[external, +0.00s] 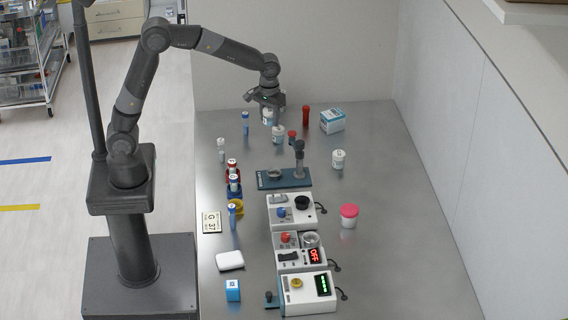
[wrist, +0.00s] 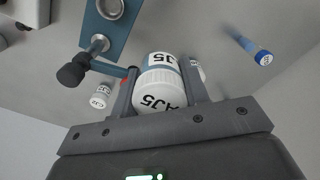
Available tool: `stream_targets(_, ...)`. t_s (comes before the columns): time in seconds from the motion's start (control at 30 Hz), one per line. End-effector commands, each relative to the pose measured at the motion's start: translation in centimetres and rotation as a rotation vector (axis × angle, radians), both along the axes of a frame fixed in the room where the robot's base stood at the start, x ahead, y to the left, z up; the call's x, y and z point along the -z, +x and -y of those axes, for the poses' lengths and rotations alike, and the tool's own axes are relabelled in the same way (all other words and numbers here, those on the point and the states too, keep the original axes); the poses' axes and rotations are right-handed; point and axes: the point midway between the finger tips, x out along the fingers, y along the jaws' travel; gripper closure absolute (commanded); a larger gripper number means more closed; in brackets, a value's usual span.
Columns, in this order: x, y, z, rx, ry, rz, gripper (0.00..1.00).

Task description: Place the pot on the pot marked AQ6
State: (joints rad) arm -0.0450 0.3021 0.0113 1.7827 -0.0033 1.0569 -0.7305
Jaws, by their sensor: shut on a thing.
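My gripper (external: 266,103) is shut on a white pot (external: 267,117) and holds it at the far end of the steel table. In the wrist view the held pot (wrist: 160,92) sits between the fingers; its lid and side read AJ5. Another white pot (external: 278,133) stands upright just in front of and below it. A second white pot (external: 338,158) stands farther right, and a slim white one (external: 220,149) at the left. In the wrist view a white pot (wrist: 102,97) shows at the left, and another (wrist: 198,70) is partly hidden behind the right finger. I cannot read AQ6 on any pot.
A stand with a blue base (external: 300,180) is in front of the pots. Nearby are a blue tube (external: 245,123), a red tube (external: 306,115), a red-capped pot (external: 292,136) and a carton (external: 332,121). Devices (external: 292,212) line the table's near half. The right side is mostly clear.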

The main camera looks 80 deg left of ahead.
Motion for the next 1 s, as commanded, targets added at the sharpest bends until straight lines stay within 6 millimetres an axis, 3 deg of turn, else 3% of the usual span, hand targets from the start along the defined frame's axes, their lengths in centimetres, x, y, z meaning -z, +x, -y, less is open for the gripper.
stream_targets(0.17,0.0,1.2,-2.1,-0.002,0.0,-0.001,0.81)
stream_targets(0.6,5.6,3.9,-10.8,-0.001,0.0,-0.001,0.81)
stream_targets(0.87,6.9,4.4,-12.2,0.003,-0.001,-0.002,0.81)
stream_targets(1.0,8.7,4.3,-12.2,0.002,-0.001,-0.003,0.81)
